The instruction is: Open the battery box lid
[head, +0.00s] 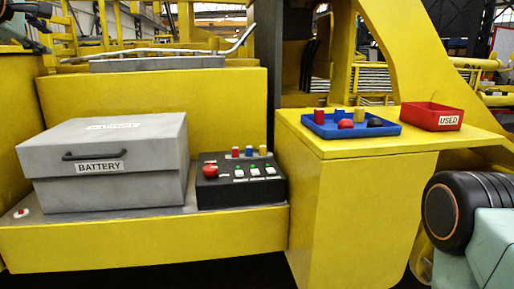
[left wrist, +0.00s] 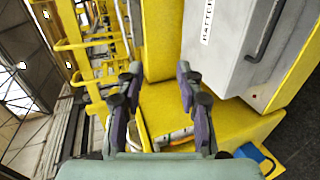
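The grey battery box (head: 110,185) stands on a yellow ledge at the left in the head view. Its lid (head: 145,135) is shut, with a dark bar handle (head: 95,154) on the front above a "BATTERY" label. The left wrist view shows the box (left wrist: 232,60) turned sideways at upper right, with its handle (left wrist: 266,32) beside the label. My left gripper (left wrist: 157,85) is open and empty, its fingers apart and not touching the box. In the head view only part of it (head: 28,25) shows at the top left corner.
A black control box (head: 240,190) with a red knob and switches sits right of the battery box. A blue tray (head: 325,130) with small parts and a red "USED" bin (head: 431,117) stand on the right ledge. A small red button (head: 21,213) lies at the ledge's left end.

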